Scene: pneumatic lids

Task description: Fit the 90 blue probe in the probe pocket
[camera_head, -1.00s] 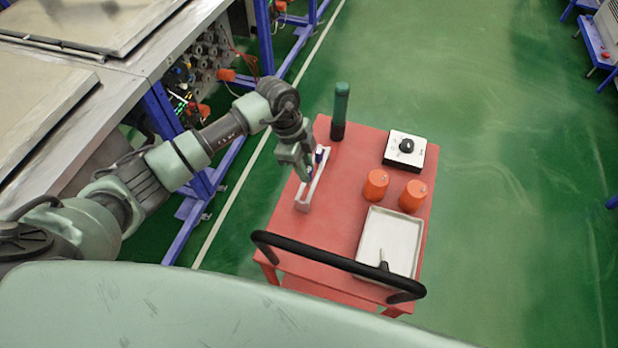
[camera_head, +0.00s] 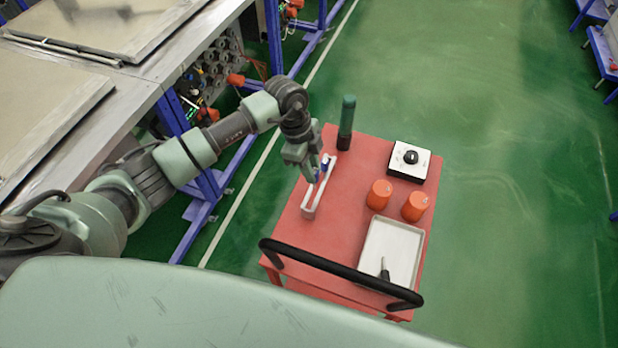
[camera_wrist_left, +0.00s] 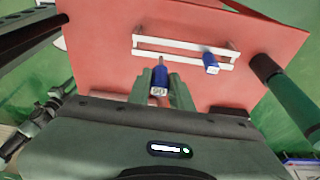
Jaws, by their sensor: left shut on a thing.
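My left gripper (camera_head: 315,178) is over the red cart, beside the white rack (camera_head: 309,211). In the left wrist view, the gripper (camera_wrist_left: 160,93) is shut on a blue probe (camera_wrist_left: 159,78) marked 90, whose thin metal end points toward the rack (camera_wrist_left: 172,43). The held probe appears beside the rack's near bar, apart from it; its height is hard to judge. A second blue probe (camera_wrist_left: 210,63) stands in the rack, near one end. I cannot make out the probe pocket. My right gripper is not in view.
The red cart (camera_head: 345,225) also carries a dark green cylinder (camera_head: 346,118), a white box with a black knob (camera_head: 423,165), two orange cylinders (camera_head: 379,194) and a light tray (camera_head: 405,240) holding a dark tool. A workbench (camera_head: 165,65) stands at left.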

